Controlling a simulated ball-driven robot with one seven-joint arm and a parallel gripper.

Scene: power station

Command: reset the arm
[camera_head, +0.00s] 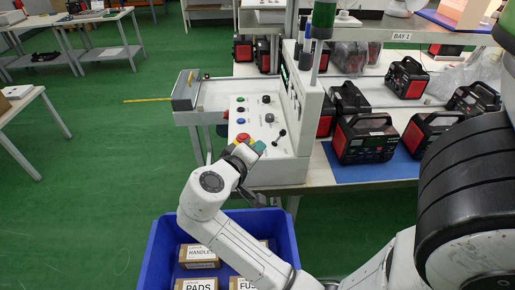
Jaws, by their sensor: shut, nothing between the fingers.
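My white arm reaches up from the lower right, bends at a joint above the blue crate, and ends at my gripper (250,150). My gripper is shut and empty. It is at the near edge of a white control panel (257,125), close to a red button (243,137). Part of the gripper is hidden by the wrist, and I cannot tell whether it touches the panel. The panel also carries green, blue and dark knobs and a small black lever (280,137).
A blue crate (287,236) with labelled cardboard boxes (200,256) stands below the arm. Right of the panel, a bench holds several black-and-red power units (364,139) on a blue mat.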

